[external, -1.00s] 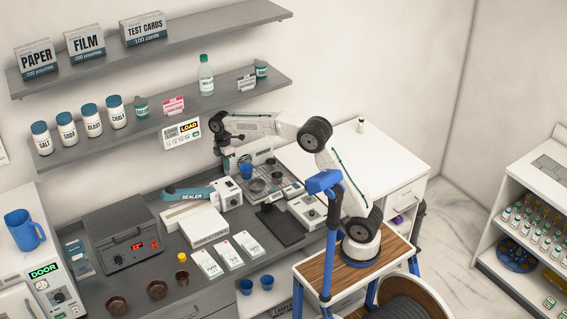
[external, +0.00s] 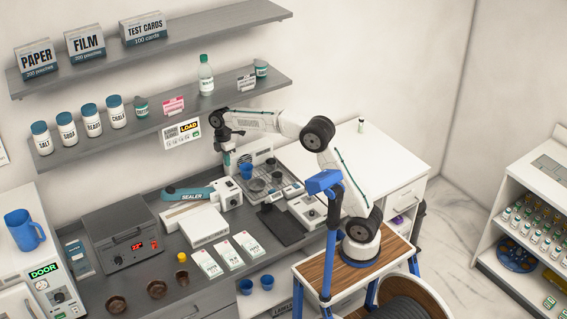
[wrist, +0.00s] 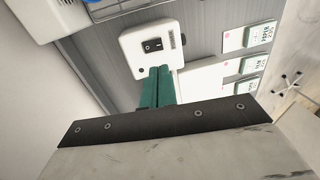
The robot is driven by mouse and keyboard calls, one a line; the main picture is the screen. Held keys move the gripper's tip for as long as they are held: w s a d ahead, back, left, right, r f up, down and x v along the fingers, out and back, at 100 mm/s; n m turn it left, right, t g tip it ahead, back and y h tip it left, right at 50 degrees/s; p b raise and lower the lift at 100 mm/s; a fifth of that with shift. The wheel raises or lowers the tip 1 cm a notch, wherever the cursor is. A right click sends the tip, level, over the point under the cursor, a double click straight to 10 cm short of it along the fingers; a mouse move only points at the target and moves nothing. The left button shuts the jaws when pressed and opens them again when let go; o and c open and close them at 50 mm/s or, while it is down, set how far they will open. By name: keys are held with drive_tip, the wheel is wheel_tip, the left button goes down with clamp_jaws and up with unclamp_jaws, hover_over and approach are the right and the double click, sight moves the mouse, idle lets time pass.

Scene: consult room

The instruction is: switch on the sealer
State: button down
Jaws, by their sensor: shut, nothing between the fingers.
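The sealer (external: 188,194) lies on the grey counter, with a teal arm and a white control box (external: 229,193) at its right end. In the wrist view the control box (wrist: 133,47) carries a black rocker switch (wrist: 152,45) with pale marks; I cannot tell which side is pressed. My gripper (external: 227,165) points down above the control box in the external view. In the wrist view its teal fingers (wrist: 160,70) are together and empty. Their tips overlap the box's edge near the switch; contact is unclear.
A white box (external: 203,226) and several pouch cards (external: 229,255) lie in front of the sealer. A dark heater unit (external: 122,236) stands left. A blue cup (external: 246,171) and small devices stand to the right.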

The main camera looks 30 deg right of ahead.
sight(231, 184)
drive_tip(key=f, duration=0.3)
drive_tip(key=s+f, duration=0.1)
drive_tip(key=f, duration=0.6)
drive_tip(key=shift+s, duration=0.15)
drive_tip(key=shift+s+f, duration=0.1)
drive_tip(key=shift+f, duration=0.1)
drive_tip(key=shift+w+r, duration=0.2)
drive_tip(key=shift+w, duration=0.6)
wheel_tip(231, 184, up, 10)
drive_tip(key=w, duration=0.1)
idle(0.4)
drive_tip(key=shift+w, duration=0.1)
